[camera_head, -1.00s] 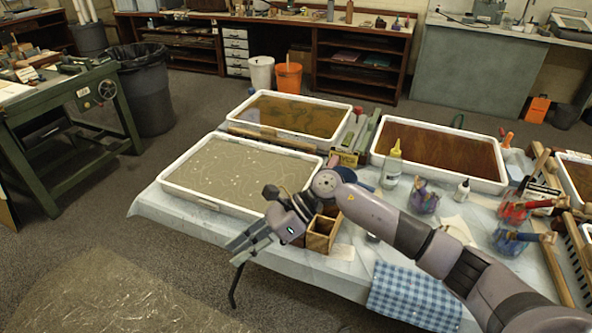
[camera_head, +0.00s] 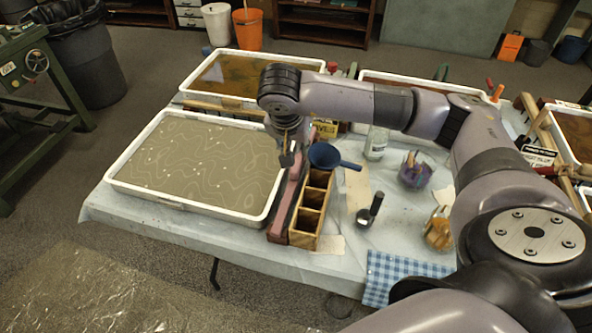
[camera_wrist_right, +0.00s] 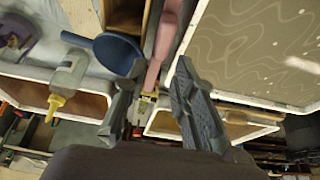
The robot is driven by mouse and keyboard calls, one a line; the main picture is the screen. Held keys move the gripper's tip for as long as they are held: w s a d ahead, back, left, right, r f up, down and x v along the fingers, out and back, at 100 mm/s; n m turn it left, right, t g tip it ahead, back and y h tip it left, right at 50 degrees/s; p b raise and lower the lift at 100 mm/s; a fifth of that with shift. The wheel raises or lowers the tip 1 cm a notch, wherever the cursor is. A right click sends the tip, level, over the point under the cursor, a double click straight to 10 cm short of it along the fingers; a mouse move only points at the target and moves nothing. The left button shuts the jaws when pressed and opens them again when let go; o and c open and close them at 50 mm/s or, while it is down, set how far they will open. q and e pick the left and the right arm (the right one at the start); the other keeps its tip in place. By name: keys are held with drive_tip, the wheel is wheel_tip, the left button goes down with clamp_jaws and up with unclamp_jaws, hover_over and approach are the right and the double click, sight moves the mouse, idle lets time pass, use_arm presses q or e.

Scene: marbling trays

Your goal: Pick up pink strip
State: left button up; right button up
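The pink strip (camera_head: 286,204) is a long dusty-pink bar. It lies between the right wall of the near-left marbling tray (camera_head: 145,190) and a wooden compartment box (camera_head: 307,215). In the wrist view the pink strip (camera_wrist_right: 164,38) runs down toward the gap between my fingers. My right gripper (camera_head: 287,158) points down over the far part of the strip, and its fingers hide some of it. In the wrist view the right gripper (camera_wrist_right: 158,76) is open with nothing held. I cannot tell how high it is above the strip. My left gripper is not in view.
A blue funnel or scoop (camera_head: 325,155) sits at the far end of the wooden box, close to my gripper. A clear bottle (camera_head: 376,143), a dark-handled tool (camera_head: 370,210) and a blue checked cloth (camera_head: 395,277) are to the right.

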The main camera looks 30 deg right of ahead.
sight(297, 163)
drive_tip(key=x, duration=0.4)
drive_tip(key=shift+w+f, duration=0.1)
drive_tip(key=shift+f, duration=0.05)
drive_tip(key=x, duration=0.1)
drive_tip(key=p+x, duration=0.1)
drive_tip(key=x, duration=0.2)
drive_tip(key=shift+s+a+f, duration=0.2)
drive_tip(key=shift+a+f, duration=0.05)
drive_tip(key=shift+a, duration=0.1)
drive_tip(key=shift+w+d+f, duration=0.15)
drive_tip(key=shift+f, duration=0.35)
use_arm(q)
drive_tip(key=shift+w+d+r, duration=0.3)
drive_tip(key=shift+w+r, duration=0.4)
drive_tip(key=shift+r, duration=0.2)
use_arm(e)
drive_tip(key=shift+c, duration=0.6)
clamp_jaws()
